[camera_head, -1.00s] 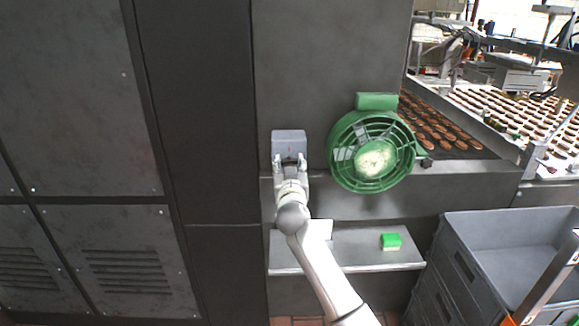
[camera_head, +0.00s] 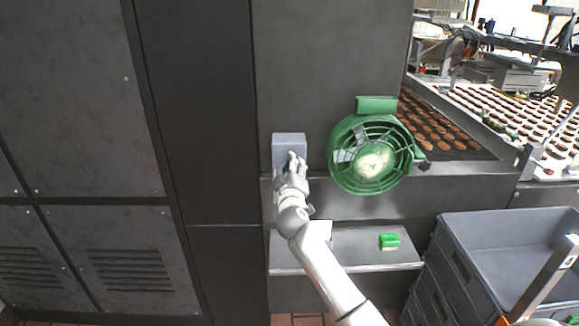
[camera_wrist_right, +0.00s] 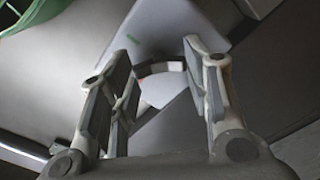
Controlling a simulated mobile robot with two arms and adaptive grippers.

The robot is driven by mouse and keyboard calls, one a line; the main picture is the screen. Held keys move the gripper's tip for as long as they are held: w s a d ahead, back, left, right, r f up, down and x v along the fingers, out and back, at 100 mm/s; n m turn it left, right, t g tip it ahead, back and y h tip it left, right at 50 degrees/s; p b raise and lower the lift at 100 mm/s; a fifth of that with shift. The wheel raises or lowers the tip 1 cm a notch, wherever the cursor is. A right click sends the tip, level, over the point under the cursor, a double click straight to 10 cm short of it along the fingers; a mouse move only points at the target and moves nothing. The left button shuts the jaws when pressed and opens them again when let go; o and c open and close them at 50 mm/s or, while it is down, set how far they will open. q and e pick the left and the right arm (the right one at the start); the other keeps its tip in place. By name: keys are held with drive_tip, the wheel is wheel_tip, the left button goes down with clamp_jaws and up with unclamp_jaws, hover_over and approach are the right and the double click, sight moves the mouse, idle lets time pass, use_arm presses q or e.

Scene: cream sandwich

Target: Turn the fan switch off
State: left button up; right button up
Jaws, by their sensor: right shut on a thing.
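The fan switch is a grey box (camera_head: 289,142) on the dark panel, left of the green fan (camera_head: 346,132). My right gripper (camera_head: 292,163) is at the lower front of this box and covers part of it. In the right wrist view the box (camera_wrist_right: 176,22) lies beyond the fingertips. There my right gripper (camera_wrist_right: 160,62) has its fingers on either side of a small dark, red and pale part of the switch and is shut on it. The exact position of the switch is hard to read. My left gripper is not in view.
A ledge (camera_head: 350,258) below the switch bears a small green and white block (camera_head: 389,242). Grey crates (camera_head: 462,222) stand at the lower right. A conveyor with brown biscuits (camera_head: 425,118) runs behind the fan. Dark cabinets (camera_head: 85,100) fill the left.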

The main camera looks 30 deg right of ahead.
drive_tip(key=shift+f+n+p, duration=0.1)
drive_tip(key=shift+n+p, duration=1.4)
drive_tip(key=shift+n, duration=2.3)
drive_tip(key=o, duration=1)
drive_tip(key=v, duration=1.2)
